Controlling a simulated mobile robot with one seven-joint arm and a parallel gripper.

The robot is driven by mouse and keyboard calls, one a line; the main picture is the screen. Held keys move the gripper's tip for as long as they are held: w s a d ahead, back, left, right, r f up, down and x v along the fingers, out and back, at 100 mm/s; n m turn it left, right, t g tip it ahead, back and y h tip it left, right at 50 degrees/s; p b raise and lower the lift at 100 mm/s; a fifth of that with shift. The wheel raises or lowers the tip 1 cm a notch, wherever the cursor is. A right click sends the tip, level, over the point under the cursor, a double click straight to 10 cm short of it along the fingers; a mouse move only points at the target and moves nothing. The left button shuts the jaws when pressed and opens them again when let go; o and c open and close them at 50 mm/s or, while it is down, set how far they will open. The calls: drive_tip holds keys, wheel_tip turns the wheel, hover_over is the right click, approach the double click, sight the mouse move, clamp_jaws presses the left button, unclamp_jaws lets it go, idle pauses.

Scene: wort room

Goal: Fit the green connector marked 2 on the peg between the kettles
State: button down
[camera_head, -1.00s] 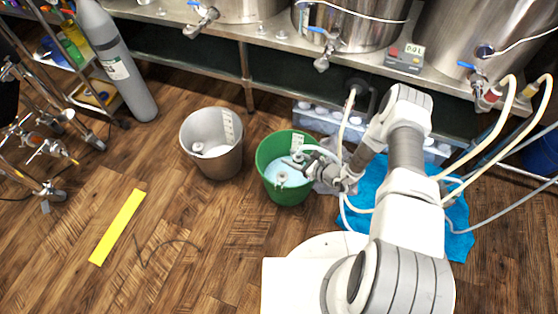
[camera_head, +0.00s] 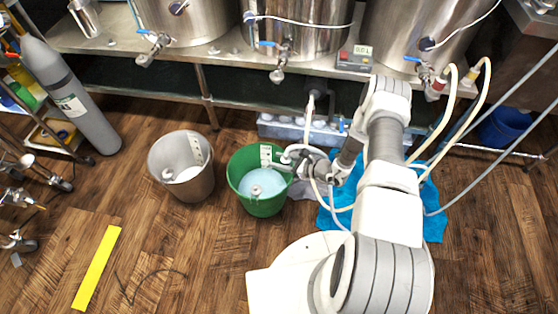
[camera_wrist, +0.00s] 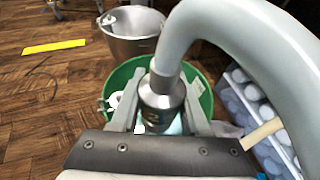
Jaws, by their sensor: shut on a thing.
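My gripper (camera_wrist: 160,108) is shut on a hose connector (camera_wrist: 162,98), with one finger on each side of it. The connector looks grey and metallic, with a dark mark like a 2; I see no clear green on it. A thick grey hose (camera_wrist: 205,22) curves from its top across the wrist view. In the head view my gripper (camera_head: 288,157) is over the right rim of the green bucket (camera_head: 236,190), which holds pale blue liquid. The kettles (camera_head: 300,28) stand on the bench at the back. A small fitting (camera_head: 214,50) stands between the left and middle kettles.
A metal bucket (camera_head: 190,186) stands left of the green one. A crate of bottles (camera_head: 290,130) is under the bench (camera_head: 225,62). A gas cylinder (camera_head: 70,95) and yellow strip (camera_head: 97,268) are at left. Hoses hang at right.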

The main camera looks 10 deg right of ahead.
drive_tip(key=shift+r+p, duration=1.3)
drive_tip(key=shift+r, duration=0.75)
drive_tip(key=shift+r, duration=0.1)
